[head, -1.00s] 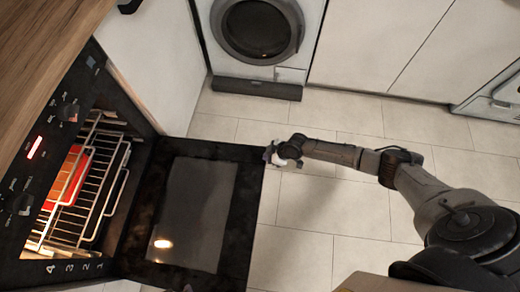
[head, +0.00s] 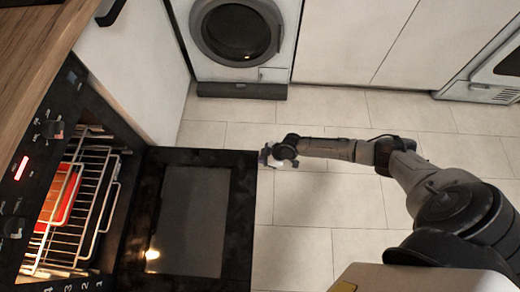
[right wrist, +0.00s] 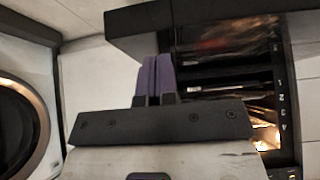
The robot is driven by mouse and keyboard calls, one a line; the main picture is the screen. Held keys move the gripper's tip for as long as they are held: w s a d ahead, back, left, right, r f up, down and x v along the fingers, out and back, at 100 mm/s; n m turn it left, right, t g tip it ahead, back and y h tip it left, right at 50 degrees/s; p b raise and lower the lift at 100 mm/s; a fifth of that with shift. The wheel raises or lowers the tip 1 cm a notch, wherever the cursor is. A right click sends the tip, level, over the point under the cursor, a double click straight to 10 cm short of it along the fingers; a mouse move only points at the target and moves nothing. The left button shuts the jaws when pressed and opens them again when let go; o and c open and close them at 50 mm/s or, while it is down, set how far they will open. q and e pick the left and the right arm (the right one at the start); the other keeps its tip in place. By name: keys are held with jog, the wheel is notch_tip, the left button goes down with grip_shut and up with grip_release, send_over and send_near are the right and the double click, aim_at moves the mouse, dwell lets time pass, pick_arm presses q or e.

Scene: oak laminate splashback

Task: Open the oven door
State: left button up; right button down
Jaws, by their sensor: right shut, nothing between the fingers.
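The oven (head: 90,190) is at the left of the head view, lit inside. Its door (head: 195,220) is swung down and lies open, with the dark glass panel facing up. The door also shows as a dark slab in the right wrist view (right wrist: 137,24). My right gripper (head: 265,156) is shut and empty at the door's outer edge, near its far corner. Its purple fingers (right wrist: 155,77) are together in the right wrist view; I cannot tell whether they touch the door. The door's handle is hidden. My left gripper is not in view.
Wire racks (head: 85,200) and a red item (head: 60,196) are inside the oven. A washing machine (head: 237,40) stands at the back. White cabinets (head: 350,40) line the back wall. The tiled floor (head: 310,235) right of the door is clear.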

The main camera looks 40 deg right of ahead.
jog(key=p+v, duration=0.5)
jog(key=v, duration=0.6)
jog(key=shift+s+d+r, duration=0.1)
